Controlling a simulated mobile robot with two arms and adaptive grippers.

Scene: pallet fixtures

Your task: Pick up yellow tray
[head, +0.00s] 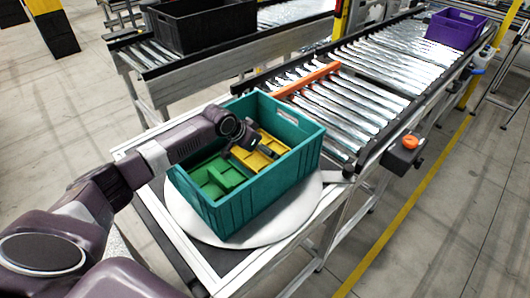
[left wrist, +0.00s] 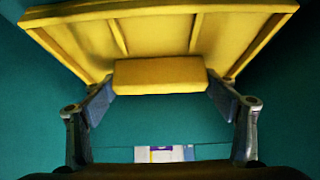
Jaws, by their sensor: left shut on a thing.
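The yellow tray (head: 262,152) is inside the teal crate (head: 262,194), toward its far right end. In the left wrist view the yellow tray (left wrist: 155,38) fills the upper part, and its block-shaped grip (left wrist: 160,75) sits between my two fingers. My left gripper (left wrist: 160,92) is shut on this grip. In the head view my left gripper (head: 255,155) reaches into the crate over the tray, and the wrist hides part of it. I cannot tell whether the tray is lifted off the crate floor. My right gripper does not show.
A green tray (head: 216,178) lies in the crate's near left part. The crate stands on a round white plate (head: 240,238) at the end of a roller conveyor (head: 340,110). An orange bar (head: 306,79) crosses the rollers. A black crate (head: 205,25) and a purple crate (head: 457,28) stand farther back.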

